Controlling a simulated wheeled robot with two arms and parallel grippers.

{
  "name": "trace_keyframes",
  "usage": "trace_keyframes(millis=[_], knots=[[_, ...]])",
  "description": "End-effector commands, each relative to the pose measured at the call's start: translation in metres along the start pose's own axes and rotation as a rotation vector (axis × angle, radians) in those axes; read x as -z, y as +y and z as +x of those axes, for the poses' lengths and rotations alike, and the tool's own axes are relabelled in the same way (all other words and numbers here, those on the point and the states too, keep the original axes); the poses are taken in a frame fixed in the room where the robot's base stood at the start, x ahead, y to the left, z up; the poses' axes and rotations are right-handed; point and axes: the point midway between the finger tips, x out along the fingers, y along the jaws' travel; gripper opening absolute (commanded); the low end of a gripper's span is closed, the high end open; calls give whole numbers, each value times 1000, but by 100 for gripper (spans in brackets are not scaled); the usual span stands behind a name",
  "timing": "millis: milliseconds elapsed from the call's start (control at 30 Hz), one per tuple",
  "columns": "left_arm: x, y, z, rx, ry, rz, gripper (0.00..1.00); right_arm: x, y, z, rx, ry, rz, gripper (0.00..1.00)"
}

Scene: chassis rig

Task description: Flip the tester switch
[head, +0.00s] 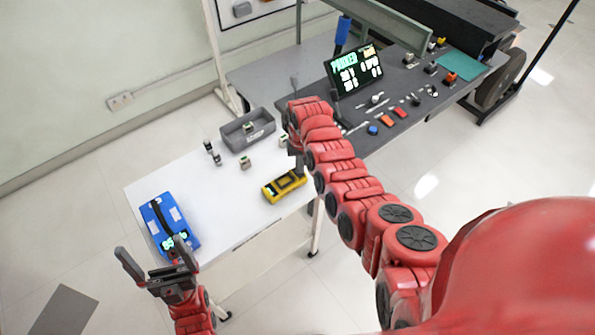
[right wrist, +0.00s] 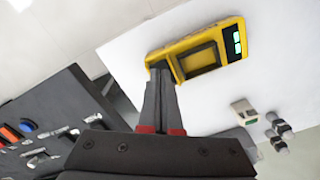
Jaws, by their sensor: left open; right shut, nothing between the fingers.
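A yellow tester (head: 284,186) with a dark panel lies on the white table. In the right wrist view the tester (right wrist: 235,27) shows a green-lit display at its right end. I cannot make out its switch clearly. My right gripper (head: 298,172) is shut and empty, pointing down at the tester's upper right end. In the right wrist view its fingertips (right wrist: 161,68) overlap the tester's near left corner; I cannot tell whether they touch it. My left gripper (head: 153,253) is open and empty, low at the left, near the blue box.
A blue box (head: 157,222) with a lit display stands at the table's left. A grey bin (head: 235,141), small blocks and dark-topped cylinders are further back. The grey bench (head: 400,145) holds a screen (head: 354,72) and several small parts. The white table's middle (head: 225,205) is clear.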

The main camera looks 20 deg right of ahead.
Motion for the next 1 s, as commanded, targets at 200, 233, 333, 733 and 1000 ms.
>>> trace_keyframes(millis=[200,233,333,733,1000], knots=[[0,0,-2,0,0,0,100,0,0,3,0,0,0,0],[0,0,-3,0,0,0,100,0,0,3,0,0,0,0],[-1,0,-4,0,0,0,100,0,0,5,0,-1,0,0],[-1,0,-8,0,0,0,100,0,0,11,0,-1,0,0],[-2,1,-12,0,0,0,100,0,0,15,0,-1,0,0]])
